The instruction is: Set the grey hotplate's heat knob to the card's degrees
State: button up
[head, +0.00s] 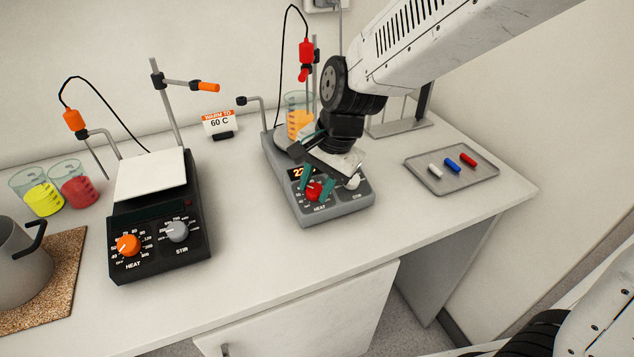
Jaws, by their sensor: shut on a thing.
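The grey hotplate (340,209) stands at the middle of the bench, with a beaker of orange liquid (299,120) at its back. Its red heat knob (314,191) is on the front panel at the left, above the word HEAT. My gripper (317,188) is shut on this knob, with teal fingers on either side. The knob's pointer and part of its scale are too small or hidden to read. A lit display shows partly, starting with what looks like 22; my gripper hides the rest. The card (219,123) behind reads "WARM TO 60 C".
A black hotplate (158,225) with an orange heat knob stands at left, beside beakers of yellow (40,197) and red (74,186) liquid. A grey jug (18,265) sits on a cork mat (62,275). A tray (484,176) with small coloured bars is at right.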

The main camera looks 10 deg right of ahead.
dwell(0.4)
jog(key=o, duration=1)
jog(key=shift+c, duration=0.2)
jog(key=v, duration=0.7)
jog(key=shift+r, duration=0.4)
jog(key=shift+d, duration=0.15)
jog(key=s+d+r+n+h, duration=0.2)
jog(key=s+d+n, duration=0.5)
jog(key=s+d, duration=1.1)
jog(key=shift+s+d+r+n+h, duration=0.3)
jog(key=shift+s+d+r+h, duration=0.1)
jog(key=shift+s+r, duration=0.15)
